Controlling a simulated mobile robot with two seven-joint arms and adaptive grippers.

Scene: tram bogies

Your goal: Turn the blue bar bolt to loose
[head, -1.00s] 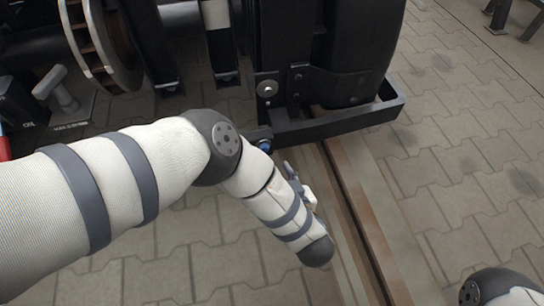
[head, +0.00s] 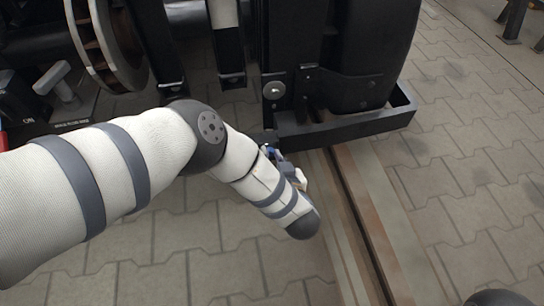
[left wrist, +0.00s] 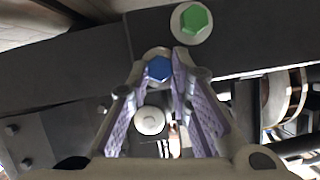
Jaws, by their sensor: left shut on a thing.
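The blue bar bolt (left wrist: 158,68) has a hexagonal head and sits on a dark bar (left wrist: 80,65) in the left wrist view. My left gripper (left wrist: 160,70) has its fingertips on both sides of the blue head and is shut on it. In the head view my left gripper (head: 276,154) is at the near left corner of the black bar frame (head: 350,126), partly hidden by my own arm. The bolt cannot be made out clearly there. My right gripper is out of view.
A green bolt (left wrist: 192,20) sits close beyond the blue one. A pale round bolt (left wrist: 150,120) shows between the fingers. A rail (head: 355,215) runs along the paved floor (head: 460,190). A grey-handled lever (head: 55,77) stands at the upper left. Open paving lies right.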

